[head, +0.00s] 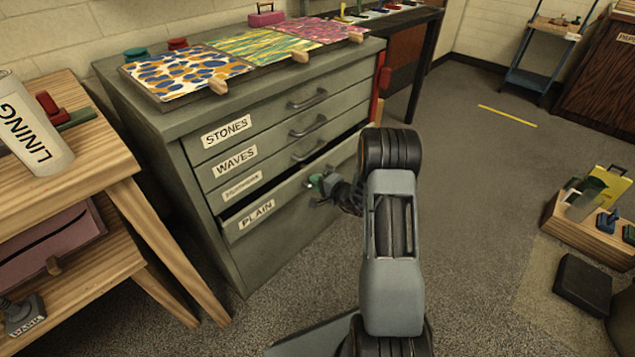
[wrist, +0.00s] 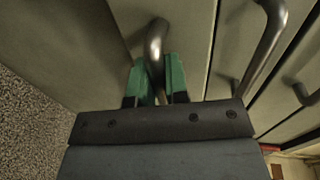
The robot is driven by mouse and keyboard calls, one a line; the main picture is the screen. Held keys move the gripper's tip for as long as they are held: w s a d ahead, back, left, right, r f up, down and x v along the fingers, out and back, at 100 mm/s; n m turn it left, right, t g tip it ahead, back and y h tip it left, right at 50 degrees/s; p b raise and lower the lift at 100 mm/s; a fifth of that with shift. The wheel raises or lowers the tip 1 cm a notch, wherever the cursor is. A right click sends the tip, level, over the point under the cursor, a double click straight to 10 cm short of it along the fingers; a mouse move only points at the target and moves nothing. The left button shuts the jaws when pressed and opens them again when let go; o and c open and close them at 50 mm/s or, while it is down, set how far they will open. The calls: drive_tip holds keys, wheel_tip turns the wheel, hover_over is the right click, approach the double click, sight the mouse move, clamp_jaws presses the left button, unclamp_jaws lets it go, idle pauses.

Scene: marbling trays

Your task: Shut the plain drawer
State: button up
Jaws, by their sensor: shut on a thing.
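The plain drawer (head: 285,203) is the lowest drawer of the grey-green cabinet, labelled PLAIN. It stands out a little, with a dark gap along its top edge. My gripper (head: 318,183) is at the drawer's front. In the wrist view its green fingers (wrist: 155,80) are shut on the drawer's curved metal handle (wrist: 156,42). In the head view the gripper hides most of this handle.
The cabinet (head: 237,262) has more drawers above, labelled STONES, WAVES and one I cannot read. Patterned sheets (head: 185,75) lie on top. A wooden table (head: 125,165) stands close at left. A wooden caddy (head: 580,228) sits at right, with open floor between.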

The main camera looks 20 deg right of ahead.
sight(307, 175)
clamp_jaws()
drive_tip(key=b+x, duration=0.2)
drive_tip(key=x, duration=0.1)
drive_tip(key=shift+w+a+r, duration=0.1)
drive_tip(key=shift+w+a, duration=0.1)
drive_tip(key=shift+w, duration=0.15)
drive_tip(key=shift+w+a+r+b, duration=0.1)
drive_tip(key=shift+w+a+b, duration=0.05)
drive_tip(key=shift+w+b, duration=0.2)
drive_tip(key=shift+r, duration=0.2)
drive_tip(key=shift+o, duration=1.7)
unclamp_jaws()
drive_tip(key=shift+w+a, duration=0.1)
drive_tip(key=shift+o, duration=1.3)
